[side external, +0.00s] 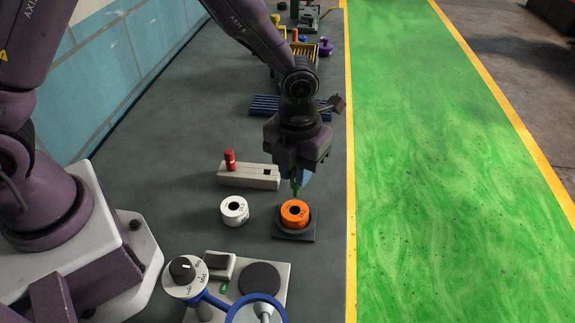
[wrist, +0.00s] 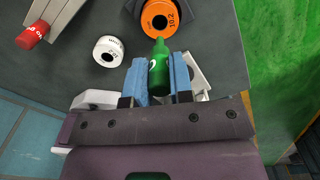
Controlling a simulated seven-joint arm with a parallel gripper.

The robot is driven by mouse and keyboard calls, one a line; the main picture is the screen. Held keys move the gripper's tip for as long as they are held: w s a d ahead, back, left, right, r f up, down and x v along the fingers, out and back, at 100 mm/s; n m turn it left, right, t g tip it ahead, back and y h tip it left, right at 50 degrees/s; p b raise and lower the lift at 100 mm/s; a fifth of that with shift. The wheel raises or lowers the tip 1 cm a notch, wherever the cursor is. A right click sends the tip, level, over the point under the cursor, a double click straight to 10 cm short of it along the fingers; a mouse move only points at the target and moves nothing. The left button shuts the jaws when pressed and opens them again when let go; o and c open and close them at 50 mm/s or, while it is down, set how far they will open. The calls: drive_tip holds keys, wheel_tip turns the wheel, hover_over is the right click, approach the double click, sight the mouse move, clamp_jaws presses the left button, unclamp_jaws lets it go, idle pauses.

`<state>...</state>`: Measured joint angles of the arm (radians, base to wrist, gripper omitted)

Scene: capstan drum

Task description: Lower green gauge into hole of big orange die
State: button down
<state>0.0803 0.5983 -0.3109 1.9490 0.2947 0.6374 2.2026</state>
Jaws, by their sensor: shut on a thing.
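The big orange die (side external: 295,213) sits on a dark square base (side external: 295,235) on the bench, its round hole facing up. My gripper (wrist: 159,74) is shut on the green gauge (wrist: 158,62), which points toward the die. In the side view my gripper (side external: 297,176) is above the orange die, and the gauge (side external: 297,187) hangs below the fingers. The gauge tip looks close over the die; the exact gap cannot be told.
A white die (side external: 234,210) stands left of the orange die. A panel with a knob (side external: 183,270) and magnifier (side external: 257,308) stands in front.

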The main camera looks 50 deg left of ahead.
sight(295, 196)
drive_tip(key=shift+f, duration=2.4)
drive_tip(key=shift+f, duration=1.15)
idle(3.1)
drive_tip(key=c, duration=0.9)
unclamp_jaws()
wheel_tip(295, 196, up, 13)
